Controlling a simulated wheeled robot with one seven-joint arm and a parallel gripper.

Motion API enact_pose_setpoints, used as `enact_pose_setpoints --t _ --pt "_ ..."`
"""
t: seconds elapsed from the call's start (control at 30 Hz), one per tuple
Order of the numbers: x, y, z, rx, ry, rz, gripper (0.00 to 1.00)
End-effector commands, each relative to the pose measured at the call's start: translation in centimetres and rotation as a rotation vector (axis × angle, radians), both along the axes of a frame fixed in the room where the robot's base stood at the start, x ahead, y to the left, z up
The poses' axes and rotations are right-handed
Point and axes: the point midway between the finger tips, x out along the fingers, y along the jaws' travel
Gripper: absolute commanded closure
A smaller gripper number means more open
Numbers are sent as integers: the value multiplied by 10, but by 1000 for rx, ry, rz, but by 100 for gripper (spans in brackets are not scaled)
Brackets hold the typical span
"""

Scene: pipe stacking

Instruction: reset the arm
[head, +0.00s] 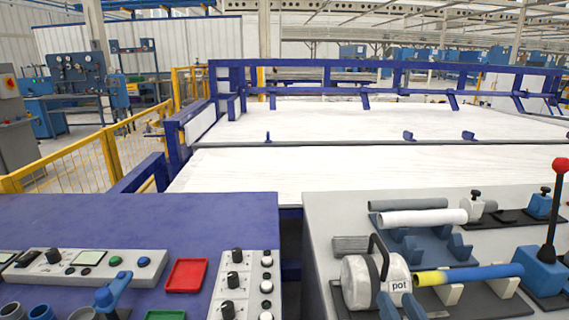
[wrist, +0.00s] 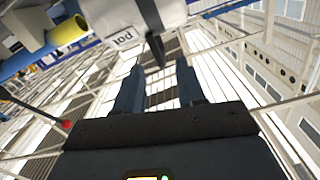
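My gripper (wrist: 160,64) shows in the wrist view with its two dark blue fingers apart and a clear gap between them. Nothing is held in the gap. The white and grey pot (head: 362,285), with its dark handle, sits on the right bench in the head view. It also shows upside down at the top of the wrist view (wrist: 168,12), just beyond the fingertips. The handle end appears between the fingertips in that picture; I cannot tell its depth. Two blue prongs at the pot's front in the head view may be my fingers or a stand.
A yellow and blue pipe (head: 485,272) lies right of the pot. A white pipe (head: 422,217) and a grey pipe (head: 408,204) lie behind. A red-knobbed lever (head: 552,215) stands at right. The left bench (head: 150,215) holds controls and a red tray (head: 187,275).

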Motion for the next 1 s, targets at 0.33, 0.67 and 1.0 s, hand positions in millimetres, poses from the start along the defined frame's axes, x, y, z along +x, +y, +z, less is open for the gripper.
enact_pose_setpoints --t 0.33,0.67,1.0 --pt "-149 3 -48 -48 92 -1 61" --pt "-275 1 -42 -109 171 8 61" --pt "-363 -3 -5 -172 235 26 61"
